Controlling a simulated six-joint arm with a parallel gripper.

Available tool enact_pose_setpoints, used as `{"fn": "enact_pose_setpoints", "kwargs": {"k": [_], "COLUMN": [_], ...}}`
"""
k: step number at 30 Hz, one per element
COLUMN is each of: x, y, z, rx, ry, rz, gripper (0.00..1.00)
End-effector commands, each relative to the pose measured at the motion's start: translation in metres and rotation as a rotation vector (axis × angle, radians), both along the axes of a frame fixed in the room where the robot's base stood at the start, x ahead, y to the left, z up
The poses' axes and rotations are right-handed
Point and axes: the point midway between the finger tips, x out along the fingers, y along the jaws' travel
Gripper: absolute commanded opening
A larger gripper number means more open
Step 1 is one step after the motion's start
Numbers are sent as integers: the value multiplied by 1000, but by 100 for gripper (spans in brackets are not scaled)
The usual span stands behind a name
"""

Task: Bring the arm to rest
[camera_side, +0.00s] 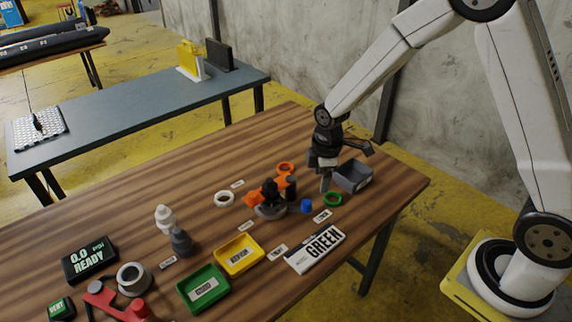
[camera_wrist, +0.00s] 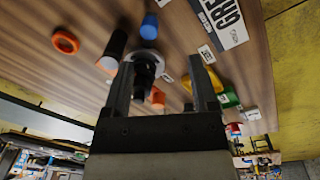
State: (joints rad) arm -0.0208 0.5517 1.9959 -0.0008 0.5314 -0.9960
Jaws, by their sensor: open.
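My gripper (camera_side: 346,168) is above the right part of the wooden table (camera_side: 130,225), near a small grey bin (camera_side: 353,177). In the wrist view my gripper (camera_wrist: 161,62) has its two fingers spread apart, with nothing held between them. A black fitting with orange parts (camera_side: 268,190) stands on the table left of my gripper. It also shows beyond the fingers in the wrist view (camera_wrist: 146,66). A blue cap (camera_side: 306,206) lies beside it, and a green ring (camera_side: 332,199) lies just below the grey bin.
An orange ring (camera_side: 285,167) and a white ring (camera_side: 224,198) lie nearby. A yellow tray (camera_side: 240,268), a green tray (camera_side: 186,301) and a card reading GREEN (camera_side: 303,266) lie toward the front. A white bottle (camera_side: 165,219) and READY display (camera_side: 90,278) stand left. The table's back-left is clear.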

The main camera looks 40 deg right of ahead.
Motion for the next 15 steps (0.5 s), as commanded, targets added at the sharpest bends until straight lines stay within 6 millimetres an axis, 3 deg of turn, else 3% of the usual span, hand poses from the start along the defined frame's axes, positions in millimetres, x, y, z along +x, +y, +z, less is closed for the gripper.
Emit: {"fn": "enact_pose_setpoints", "kwargs": {"k": [6,15], "x": [-39,-97], "y": [-3,-7], "z": [31,57], "rx": [29,93], "ry": [-55,-121], "rz": [-312,-735], "gripper": [75,75]}}
